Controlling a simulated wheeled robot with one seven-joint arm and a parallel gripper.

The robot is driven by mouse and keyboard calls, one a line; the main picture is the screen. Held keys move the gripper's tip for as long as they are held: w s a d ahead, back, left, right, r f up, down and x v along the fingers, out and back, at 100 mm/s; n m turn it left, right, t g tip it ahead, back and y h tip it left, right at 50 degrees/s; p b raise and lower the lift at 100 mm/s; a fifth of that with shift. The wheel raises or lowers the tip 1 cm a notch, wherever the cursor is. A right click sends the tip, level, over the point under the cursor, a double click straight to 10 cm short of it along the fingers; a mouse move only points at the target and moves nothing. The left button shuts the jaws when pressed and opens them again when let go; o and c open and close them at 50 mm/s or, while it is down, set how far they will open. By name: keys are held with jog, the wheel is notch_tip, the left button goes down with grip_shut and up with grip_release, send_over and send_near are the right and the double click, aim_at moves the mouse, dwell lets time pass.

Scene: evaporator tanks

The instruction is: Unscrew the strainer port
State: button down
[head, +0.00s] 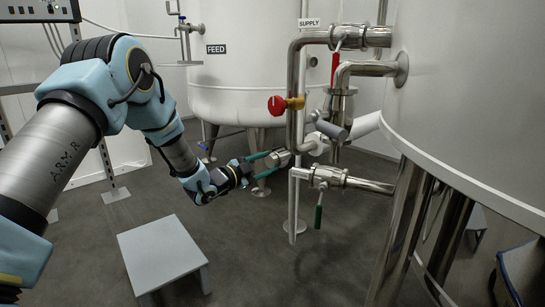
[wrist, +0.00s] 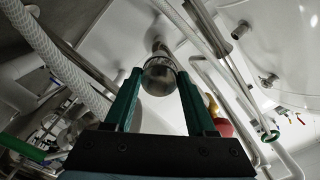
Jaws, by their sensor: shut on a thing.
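My gripper (head: 271,162) has green fingers and reaches in from the left at the pipework between the tanks. In the wrist view my gripper (wrist: 159,78) has a finger on each side of a round steel end piece, which looks like the strainer port (wrist: 158,72). The fingers are shut on it. In the head view the strainer port (head: 281,157) is a small metal piece at the fingertips, beside the lower pipe elbow (head: 301,146). It is partly covered by the fingers. I cannot tell how far it is screwed in.
A green-handled valve (head: 318,213) hangs below right, and a red-handled valve (head: 335,68) is above. The feed tank (head: 240,80) stands behind, another tank (head: 480,90) at right. A low grey stool (head: 160,252) stands on the floor.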

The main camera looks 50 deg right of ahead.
jog(key=shift+s+n+p, duration=0.1)
jog(key=shift+n+p, duration=0.35)
jog(key=shift+n, duration=0.65)
jog(key=shift+r+n+p, duration=0.25)
jog(key=shift+n+p, duration=0.75)
jog(key=shift+n, duration=0.1)
jog(key=n, duration=0.1)
jog(key=n+p, duration=0.1)
jog(key=n, duration=0.1)
jog(key=shift+f, duration=0.25)
jog(key=c, duration=0.5)
grip_release()
